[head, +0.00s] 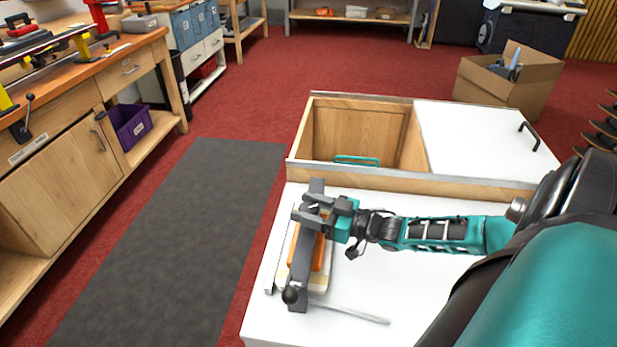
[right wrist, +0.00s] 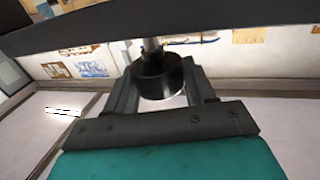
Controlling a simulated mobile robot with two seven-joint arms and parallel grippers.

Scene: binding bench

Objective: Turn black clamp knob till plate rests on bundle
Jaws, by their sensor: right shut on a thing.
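My right gripper (head: 312,208) reaches in from the right in the head view and is shut on the black clamp knob (right wrist: 158,75), which sits between its fingers in the right wrist view. A metal spindle runs from the knob up to the dark clamp beam (right wrist: 90,28). In the head view the grey clamp beam (head: 300,268) lies across an orange-and-pale stack (head: 319,256), likely the bundle. Beam and gripper cover much of the stack. I cannot tell the plate apart, nor whether it touches the bundle. My left gripper is not in view.
The clamp stands on a white worktop (head: 400,290) near its left edge. A pale rod-like tool (head: 350,313) lies in front of it. Behind is an open wooden compartment (head: 355,135) beside a white lid (head: 470,140). A wooden bench (head: 60,190) stands far left.

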